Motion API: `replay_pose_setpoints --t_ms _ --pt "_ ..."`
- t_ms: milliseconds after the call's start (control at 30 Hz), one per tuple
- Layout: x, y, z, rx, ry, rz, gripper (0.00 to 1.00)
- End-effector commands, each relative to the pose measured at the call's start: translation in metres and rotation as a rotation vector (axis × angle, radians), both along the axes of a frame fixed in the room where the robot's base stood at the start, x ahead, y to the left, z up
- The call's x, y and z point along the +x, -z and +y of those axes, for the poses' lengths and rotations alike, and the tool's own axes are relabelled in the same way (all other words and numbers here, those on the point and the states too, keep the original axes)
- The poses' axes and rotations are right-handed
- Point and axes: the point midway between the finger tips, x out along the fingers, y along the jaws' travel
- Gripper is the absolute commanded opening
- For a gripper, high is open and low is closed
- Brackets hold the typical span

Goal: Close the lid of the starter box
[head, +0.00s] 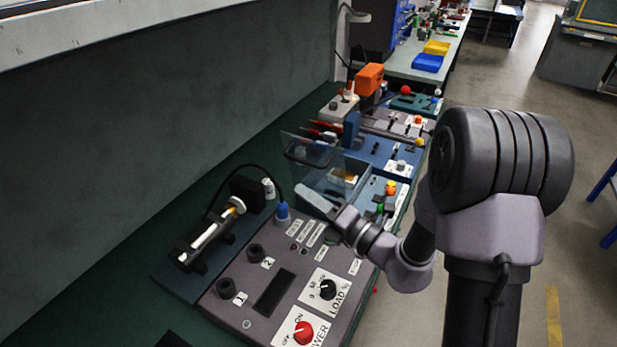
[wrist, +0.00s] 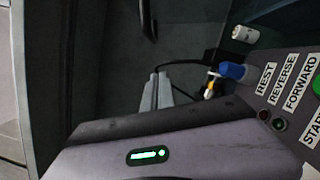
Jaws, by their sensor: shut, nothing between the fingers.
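The starter box (head: 357,180) stands just beyond the grey control panel in the head view. Its see-through lid (head: 312,143) is tilted up, with a dark handle (head: 306,160) on its face. The handle also shows at the top of the wrist view (wrist: 148,18). My gripper (head: 302,190) is low at the near side of the box, below the handle. In the wrist view my gripper's fingers (wrist: 157,90) are together and empty, apart from the handle. My wrist hides part of the box. Whether the fingers touch the clear lid, I cannot tell.
The control panel (head: 272,290) with knobs and a red POWER switch lies in front. A wall (head: 150,120) closes the left side. More bench stations (head: 385,147) stand beyond; open floor is to the right.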

Motion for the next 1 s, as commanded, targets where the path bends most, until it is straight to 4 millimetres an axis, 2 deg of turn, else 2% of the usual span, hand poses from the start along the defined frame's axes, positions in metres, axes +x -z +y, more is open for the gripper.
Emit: replay_pose_setpoints --t_ms 100,300,800,1000 --pt "0.017 -0.003 0.014 -0.001 -0.001 -0.005 0.00" --pt "0.038 -0.016 -0.003 -0.002 0.000 -0.003 0.00" --pt "0.044 -0.021 -0.007 0.000 -0.001 0.002 0.00" --pt "0.051 -0.033 -0.012 0.026 -0.001 0.042 0.00"
